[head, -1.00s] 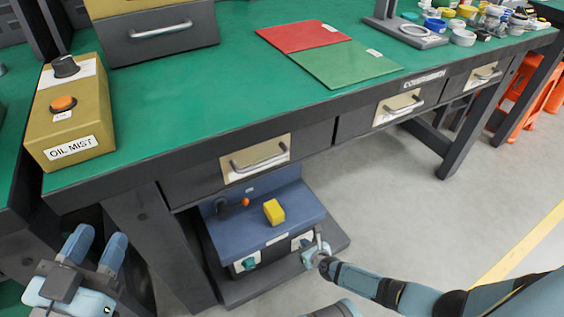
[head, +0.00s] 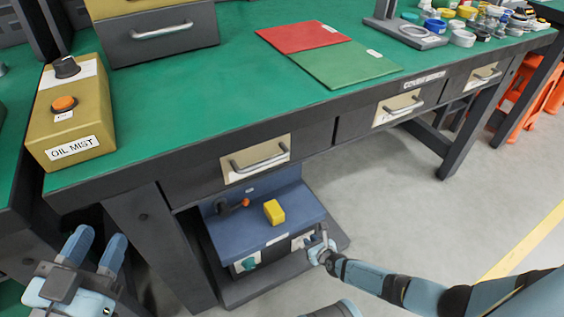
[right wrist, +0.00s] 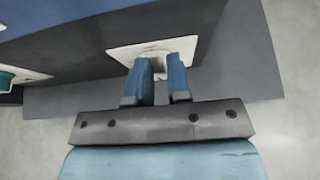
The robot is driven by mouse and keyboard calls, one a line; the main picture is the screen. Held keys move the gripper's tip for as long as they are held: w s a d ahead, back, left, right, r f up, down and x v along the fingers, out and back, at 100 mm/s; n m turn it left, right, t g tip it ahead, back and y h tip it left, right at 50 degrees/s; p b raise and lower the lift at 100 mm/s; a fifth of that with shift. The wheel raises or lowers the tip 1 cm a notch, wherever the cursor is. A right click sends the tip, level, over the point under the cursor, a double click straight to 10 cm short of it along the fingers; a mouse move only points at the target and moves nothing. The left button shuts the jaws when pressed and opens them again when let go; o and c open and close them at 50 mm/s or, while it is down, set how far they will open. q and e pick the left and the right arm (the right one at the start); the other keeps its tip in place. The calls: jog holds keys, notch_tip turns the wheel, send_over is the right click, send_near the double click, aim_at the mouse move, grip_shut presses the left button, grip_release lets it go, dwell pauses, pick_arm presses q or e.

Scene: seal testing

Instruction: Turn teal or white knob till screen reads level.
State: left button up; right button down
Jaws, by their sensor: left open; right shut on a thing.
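A blue bench unit (head: 285,232) stands on a low shelf under the table. Its front has a teal knob (head: 249,264) on a white plate at the left, which also shows at the left edge of the right wrist view (right wrist: 6,80). A second white plate (head: 297,242) is at the right of the front, also seen in the right wrist view (right wrist: 132,50). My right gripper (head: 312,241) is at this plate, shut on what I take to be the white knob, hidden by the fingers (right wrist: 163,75). My left gripper (head: 95,245) is open and empty, left of the unit. No screen reading is legible.
A yellow block (head: 274,211) and a black part with an orange tip (head: 236,206) are on the unit. The table edge and drawers (head: 255,160) overhang it. An oil mist box (head: 75,120) stands on the table at left. Floor to the right is clear.

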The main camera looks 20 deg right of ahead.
jog(key=shift+w+d+r, duration=0.1)
jog(key=shift+w+d, duration=0.3)
jog(key=shift+d, duration=0.3)
jog(key=shift+r, duration=0.25)
jog(key=s, duration=0.6)
jog(key=shift+s, duration=0.25)
jog(key=shift+a, duration=0.1)
